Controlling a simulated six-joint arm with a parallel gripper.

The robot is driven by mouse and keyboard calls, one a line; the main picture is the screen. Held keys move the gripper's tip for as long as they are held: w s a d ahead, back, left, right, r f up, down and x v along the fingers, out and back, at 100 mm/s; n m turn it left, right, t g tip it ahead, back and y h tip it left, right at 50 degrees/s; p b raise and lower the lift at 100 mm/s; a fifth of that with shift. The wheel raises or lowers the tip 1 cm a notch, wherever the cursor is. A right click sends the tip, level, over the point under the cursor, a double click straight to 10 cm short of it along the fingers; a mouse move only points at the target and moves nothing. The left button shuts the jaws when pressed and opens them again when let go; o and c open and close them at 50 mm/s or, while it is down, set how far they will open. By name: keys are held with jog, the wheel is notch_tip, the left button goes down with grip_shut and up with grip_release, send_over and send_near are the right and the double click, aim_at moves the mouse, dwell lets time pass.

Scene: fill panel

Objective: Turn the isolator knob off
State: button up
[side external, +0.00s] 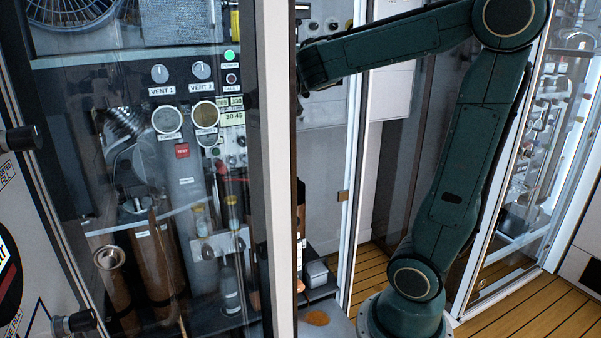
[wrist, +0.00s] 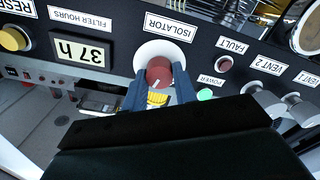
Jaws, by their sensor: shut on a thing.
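The isolator knob (wrist: 159,70) is a round red knob on a white disc, under an upside-down ISOLATOR label (wrist: 169,27) in the wrist view. A short white mark shows near its lower edge. My gripper (wrist: 160,82) has its two blue fingers on either side of the knob and is shut on it. Yellow stripes show just below the knob between the fingers. In the side external view, the door post hides the knob and my fingertips; my wrist reaches in from the right behind it.
A green power lamp (wrist: 205,94), a fault lamp (wrist: 224,63) and vent knobs (wrist: 270,102) sit right of the isolator. A filter hours display (wrist: 80,49) and yellow reset button (wrist: 14,38) sit left. The white door post (side external: 275,170) and glass stand in front of the panel.

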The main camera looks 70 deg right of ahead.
jog(key=n, duration=1.2)
jog(key=shift+w+f, duration=0.1)
jog(key=shift+f, duration=0.05)
jog(key=shift+n, duration=0.3)
jog(key=o, duration=1)
jog(key=shift+a, duration=0.15)
jog(key=shift+v, duration=6.8)
